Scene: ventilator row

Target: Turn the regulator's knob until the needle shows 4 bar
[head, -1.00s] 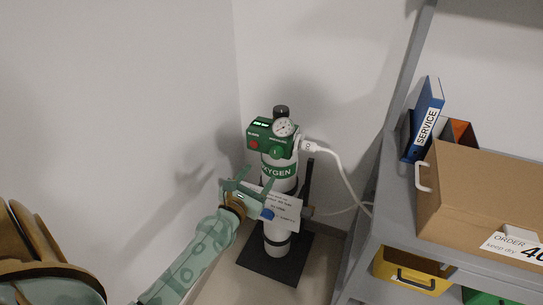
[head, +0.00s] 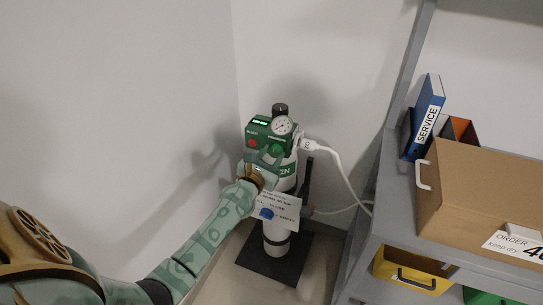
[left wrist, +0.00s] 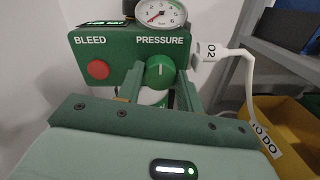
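The green regulator (head: 258,138) sits on top of the oxygen cylinder (head: 275,235). Its green knob, labelled PRESSURE, (left wrist: 160,73) has a white mark pointing up; it also shows in the head view (head: 277,150). The round white gauge (head: 281,126) stands above the knob; in the left wrist view it is cut by the top edge (left wrist: 161,12), and I cannot read its needle surely. My left gripper (left wrist: 161,88) is open, with one finger at each side of the knob and apparent gaps. It is just below the regulator's front in the head view (head: 264,160). My right gripper is out of view.
A red BLEED button (left wrist: 97,69) lies left of the knob. A white O2 hose (head: 338,165) leaves the regulator's right side. A paper tag (head: 280,210) hangs on the cylinder. A grey shelf (head: 390,215) with a cardboard box (head: 480,195) stands at right.

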